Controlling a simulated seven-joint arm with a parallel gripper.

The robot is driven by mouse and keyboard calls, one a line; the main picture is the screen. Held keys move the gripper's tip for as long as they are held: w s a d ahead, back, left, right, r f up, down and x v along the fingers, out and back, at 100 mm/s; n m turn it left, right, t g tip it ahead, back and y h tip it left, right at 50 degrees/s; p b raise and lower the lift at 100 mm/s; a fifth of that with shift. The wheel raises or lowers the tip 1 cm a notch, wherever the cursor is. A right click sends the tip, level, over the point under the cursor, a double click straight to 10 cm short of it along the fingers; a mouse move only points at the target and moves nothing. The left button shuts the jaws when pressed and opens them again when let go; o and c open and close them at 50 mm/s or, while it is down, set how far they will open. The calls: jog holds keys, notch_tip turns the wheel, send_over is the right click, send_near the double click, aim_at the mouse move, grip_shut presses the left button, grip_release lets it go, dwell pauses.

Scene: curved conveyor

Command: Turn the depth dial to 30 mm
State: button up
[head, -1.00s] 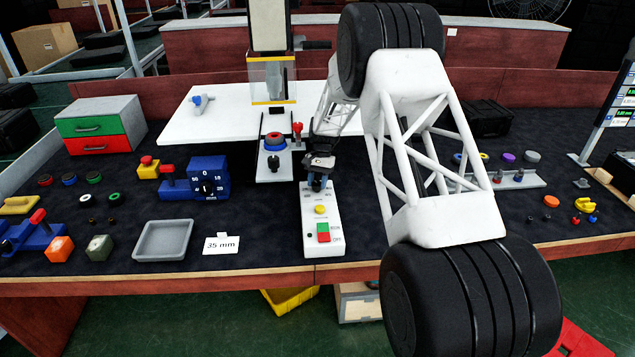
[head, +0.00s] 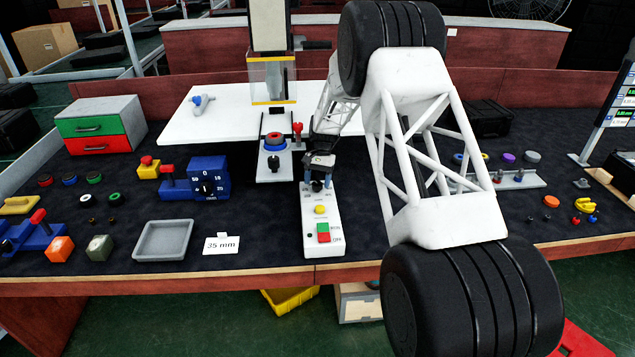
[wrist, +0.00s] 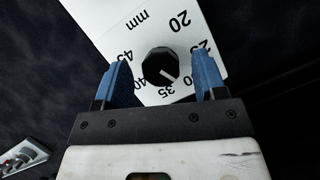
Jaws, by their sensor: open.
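The depth dial (wrist: 160,66) is a black faceted knob with a white pointer line, on a white panel marked in mm. In the head view the dial (head: 317,186) is at the far end of the white panel (head: 322,222), just below my gripper (head: 321,174).
A card (head: 221,244) reads 35 mm. A blue dial box (head: 208,179) and grey tray (head: 164,241) stand to the left. A red-topped device (head: 273,142) stands behind.

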aim_at(316, 186)
jog(key=shift+r, duration=0.45)
notch_tip(316, 186, up, 2)
jog(key=shift+r, duration=0.15)
jog(key=s, duration=0.5)
jog(key=s+d, duration=0.1)
jog(key=s, duration=0.4)
jog(key=s+r, duration=0.1)
jog(key=s, duration=0.5)
jog(key=shift+d, duration=0.35)
jog(key=shift+r, duration=0.15)
jog(key=s+d+r+n+t, duration=0.1)
jog(key=s+d+r+t, duration=0.1)
jog(key=s+r, duration=0.75)
jog(key=s+d+r+n+t, duration=0.1)
jog(key=s+d+r, duration=0.2)
jog(key=s+r, duration=0.65)
jog(key=s+d+r+n+t+h, duration=0.1)
jog(key=s+r+t, duration=0.1)
jog(key=s, duration=1)
jog(key=s+d+r+n+t+h, duration=0.1)
jog(key=s+r, duration=0.3)
jog(key=s, duration=0.8)
jog(key=shift+s+d+t, duration=0.15)
jog(key=shift+d+t, duration=0.25)
jog(key=shift+d, duration=0.15)
